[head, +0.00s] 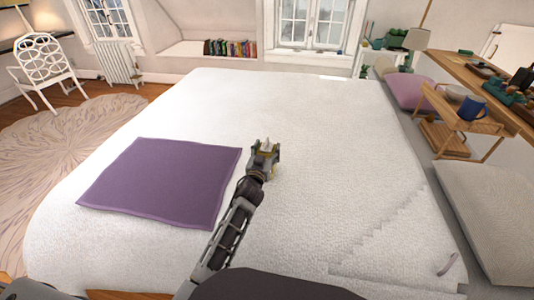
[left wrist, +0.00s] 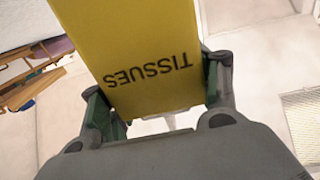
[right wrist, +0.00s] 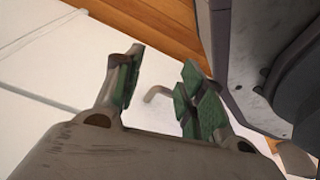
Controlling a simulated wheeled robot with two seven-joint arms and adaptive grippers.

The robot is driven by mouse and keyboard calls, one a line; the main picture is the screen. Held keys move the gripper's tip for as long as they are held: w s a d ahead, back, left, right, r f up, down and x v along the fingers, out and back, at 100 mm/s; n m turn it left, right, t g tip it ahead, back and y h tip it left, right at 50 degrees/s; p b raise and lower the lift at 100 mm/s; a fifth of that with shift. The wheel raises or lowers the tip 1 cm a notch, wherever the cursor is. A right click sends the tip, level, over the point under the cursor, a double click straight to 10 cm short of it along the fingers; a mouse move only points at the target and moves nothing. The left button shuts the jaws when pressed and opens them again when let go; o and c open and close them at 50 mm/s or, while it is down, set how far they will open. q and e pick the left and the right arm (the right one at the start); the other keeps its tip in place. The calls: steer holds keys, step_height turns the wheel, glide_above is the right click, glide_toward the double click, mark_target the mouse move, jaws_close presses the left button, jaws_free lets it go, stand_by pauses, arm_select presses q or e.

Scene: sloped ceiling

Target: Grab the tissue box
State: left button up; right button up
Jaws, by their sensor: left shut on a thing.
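The yellow tissue box (left wrist: 145,40), printed "TISSUES", fills the upper middle of the left wrist view. My left gripper (left wrist: 160,95) is shut on it, with one green-padded finger against each side. In the head view my left gripper (head: 265,150) is over the middle of the bed, and most of the box is hidden there. My right gripper (right wrist: 160,85) is open and empty in the right wrist view; it does not show in the head view.
A white bed (head: 330,120) fills the middle, with a purple cloth (head: 160,182) lying flat at left. A wooden shelf table (head: 463,117) with a blue mug (head: 472,108) stands at right. A small greyish hook-like thing (head: 447,264) lies at lower right. The far bed is clear.

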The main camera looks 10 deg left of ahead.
mark_target(265, 146)
arm_select(q)
steer(key=shift+r, duration=0.7)
step_height(265, 146, up, 2)
steer(key=shift+r+p, duration=0.1)
steer(key=shift+p, duration=0.4)
step_height(265, 146, up, 5)
steer(key=shift+f+p, duration=0.15)
steer(key=shift+p, duration=0.4)
steer(key=shift+r, duration=0.75)
arm_select(e)
steer(key=s+d+f, duration=0.2)
steer(key=s+d, duration=0.1)
steer(key=s, duration=0.2)
steer(key=shift+d, duration=0.25)
steer(key=shift+w+r, duration=0.15)
steer(key=shift+w, duration=0.15)
